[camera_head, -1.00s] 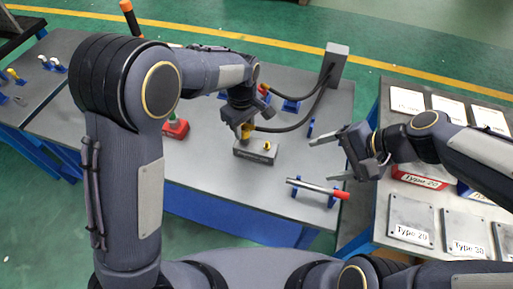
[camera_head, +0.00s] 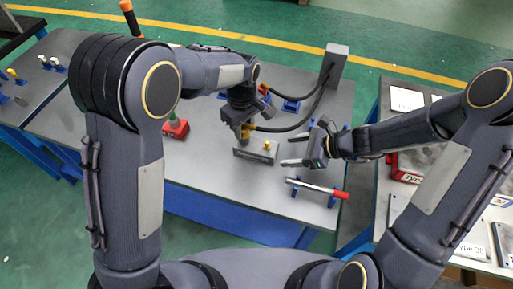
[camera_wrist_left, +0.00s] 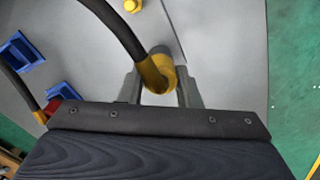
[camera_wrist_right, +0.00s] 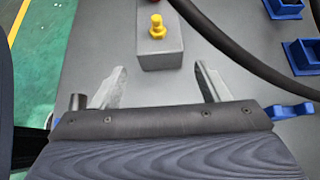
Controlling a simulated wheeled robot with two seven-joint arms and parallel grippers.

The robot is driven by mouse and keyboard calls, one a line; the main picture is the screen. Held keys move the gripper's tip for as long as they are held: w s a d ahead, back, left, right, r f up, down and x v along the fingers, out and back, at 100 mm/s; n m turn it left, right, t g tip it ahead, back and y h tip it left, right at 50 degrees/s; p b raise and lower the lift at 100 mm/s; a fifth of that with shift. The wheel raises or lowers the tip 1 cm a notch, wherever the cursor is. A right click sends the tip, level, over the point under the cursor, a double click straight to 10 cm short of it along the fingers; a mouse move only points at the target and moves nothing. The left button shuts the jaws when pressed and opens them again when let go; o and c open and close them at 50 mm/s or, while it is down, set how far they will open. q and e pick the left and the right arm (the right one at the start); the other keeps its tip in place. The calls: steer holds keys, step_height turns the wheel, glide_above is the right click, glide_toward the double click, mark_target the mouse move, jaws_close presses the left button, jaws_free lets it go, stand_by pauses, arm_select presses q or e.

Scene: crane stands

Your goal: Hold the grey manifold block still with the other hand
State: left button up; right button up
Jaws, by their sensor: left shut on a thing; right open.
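The grey manifold block (camera_head: 250,153) lies on the table in the head view, with a yellow fitting (camera_head: 267,146) on its top. My left gripper (camera_head: 246,132) is shut on a yellow hose end (camera_wrist_left: 158,72) at the block's left part. Whether that hose end is seated in the block is hidden. My right gripper (camera_head: 287,150) is open and empty at the block's right end. In the right wrist view its fingertips (camera_wrist_right: 161,70) are spread to either side of the block's near end (camera_wrist_right: 162,58), with a gap on both sides.
A dark hose (camera_head: 295,127) runs from the yellow end to a grey post (camera_head: 337,62). A rod with a red end (camera_head: 315,187) rests on blue holders in front of my right gripper. A red block with a green top (camera_head: 175,128) stands to the left. Plates lie on the right table.

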mark_target(276, 152)
steer(key=shift+x, duration=3.05)
steer(key=c, duration=1)
